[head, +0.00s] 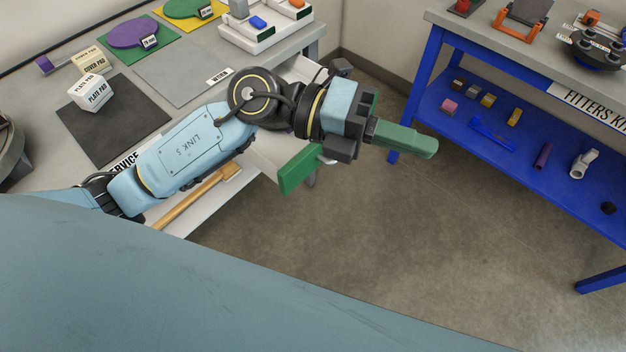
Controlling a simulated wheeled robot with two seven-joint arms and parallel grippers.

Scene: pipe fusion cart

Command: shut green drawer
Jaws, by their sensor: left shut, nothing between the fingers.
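The green drawer (300,168) sticks out open from the right end of the grey bench. Its green front shows on both sides of my left wrist, and its pale inside shows in part behind the arm. The middle of the drawer is hidden by my arm. My left gripper (430,148) has its green-grey fingers shut together with nothing between them. It appears over the floor to the right of the drawer front, pointing right. I cannot tell whether the gripper or wrist touches the drawer. My right gripper is not in view.
The grey bench (187,70) holds pad boxes (92,92), coloured mats and a white tray (265,38). A wooden-handled tool (190,200) lies below its front edge. A blue-framed bench (435,75) stands at right. Bare floor (400,240) lies between them.

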